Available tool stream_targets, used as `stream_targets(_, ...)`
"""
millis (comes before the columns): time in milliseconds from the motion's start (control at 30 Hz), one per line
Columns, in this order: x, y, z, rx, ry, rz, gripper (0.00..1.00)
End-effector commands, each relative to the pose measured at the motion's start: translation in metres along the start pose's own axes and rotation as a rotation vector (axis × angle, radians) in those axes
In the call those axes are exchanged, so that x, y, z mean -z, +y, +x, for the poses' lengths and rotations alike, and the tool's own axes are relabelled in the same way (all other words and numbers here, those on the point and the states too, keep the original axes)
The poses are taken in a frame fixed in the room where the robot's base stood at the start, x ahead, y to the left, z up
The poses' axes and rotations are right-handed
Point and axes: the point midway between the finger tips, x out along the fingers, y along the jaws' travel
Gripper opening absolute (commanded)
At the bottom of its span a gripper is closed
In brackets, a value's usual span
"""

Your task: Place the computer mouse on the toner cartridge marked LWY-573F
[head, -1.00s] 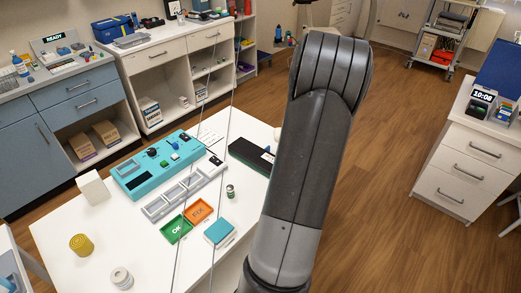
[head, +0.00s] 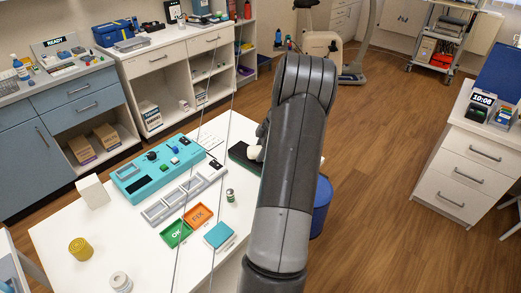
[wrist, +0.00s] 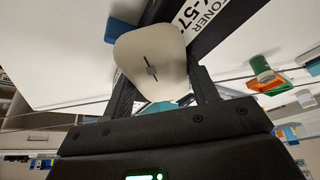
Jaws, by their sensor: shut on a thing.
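The toner cartridge is a long black block on the white table; in the head view (head: 239,159) its right part is hidden behind my arm. In the wrist view (wrist: 229,22) it shows behind the mouse with a white label, partly covered, reading "TONER" and part of a code with "57". The computer mouse is pale, rounded and off-white (wrist: 150,52). My gripper (wrist: 165,88) is shut on it, a finger on each side. In the head view a pale shape, likely the mouse (head: 256,152), shows over the cartridge beside my arm. Whether they touch I cannot tell.
A turquoise device (head: 158,167), a grey compartment tray (head: 183,193), green (head: 176,232) and orange (head: 198,216) trays, a small jar (head: 230,195) and a teal-topped block (head: 218,235) stand left of my arm.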

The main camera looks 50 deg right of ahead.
Motion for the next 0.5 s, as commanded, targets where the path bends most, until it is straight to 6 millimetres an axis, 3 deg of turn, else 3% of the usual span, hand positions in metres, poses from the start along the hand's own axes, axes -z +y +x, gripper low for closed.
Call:
stream_targets(300, -0.0012, -0.0001, 0.0026, 0.0, 0.0, 0.0, 0.3)
stream_targets(333, -0.0011, -0.0001, 0.0022, 0.0, 0.0, -0.001, 0.57)
stream_targets(500, -0.0011, -0.0002, 0.0022, 0.001, 0.0, 0.0, 0.7)
